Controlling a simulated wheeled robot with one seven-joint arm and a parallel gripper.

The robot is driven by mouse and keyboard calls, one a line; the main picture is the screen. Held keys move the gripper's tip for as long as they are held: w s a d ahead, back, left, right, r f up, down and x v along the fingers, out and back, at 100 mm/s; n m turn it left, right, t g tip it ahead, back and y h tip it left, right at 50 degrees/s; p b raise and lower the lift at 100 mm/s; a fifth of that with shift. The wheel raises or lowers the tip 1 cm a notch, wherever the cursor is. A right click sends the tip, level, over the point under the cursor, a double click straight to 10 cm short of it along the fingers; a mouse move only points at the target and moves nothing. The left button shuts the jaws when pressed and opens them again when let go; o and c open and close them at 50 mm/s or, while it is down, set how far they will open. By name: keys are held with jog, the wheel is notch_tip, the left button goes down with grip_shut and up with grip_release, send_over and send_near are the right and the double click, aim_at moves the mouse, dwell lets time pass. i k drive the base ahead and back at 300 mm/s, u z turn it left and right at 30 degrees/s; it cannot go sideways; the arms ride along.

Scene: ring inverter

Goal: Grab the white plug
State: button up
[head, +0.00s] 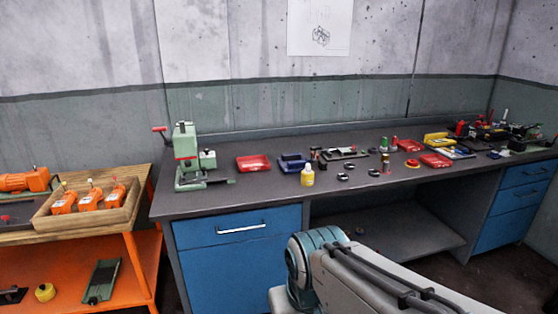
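I cannot pick out a white plug with certainty among the small items on the dark workbench (265,200). A small yellow bottle (307,178) with a white top stands upright near the bench's front edge, left of the middle. Dark rings (343,177) lie to its right. Small red and green pieces (384,144) stand farther back. My arm shows at the bottom, in front of the bench, but my gripper is not in view.
A green press (186,155) stands at the bench's left end. Red trays (253,162) and a blue item (292,162) lie on top. Cluttered tools fill the far right. An orange shelf unit (142,262) with a wooden tray (42,222) stands left.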

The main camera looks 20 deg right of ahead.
aim_at(308, 170)
jog(key=z, duration=0.35)
jog(key=i, duration=1.6)
jog(key=z, duration=0.65)
jog(key=i, duration=0.55)
jog(key=z, duration=0.2)
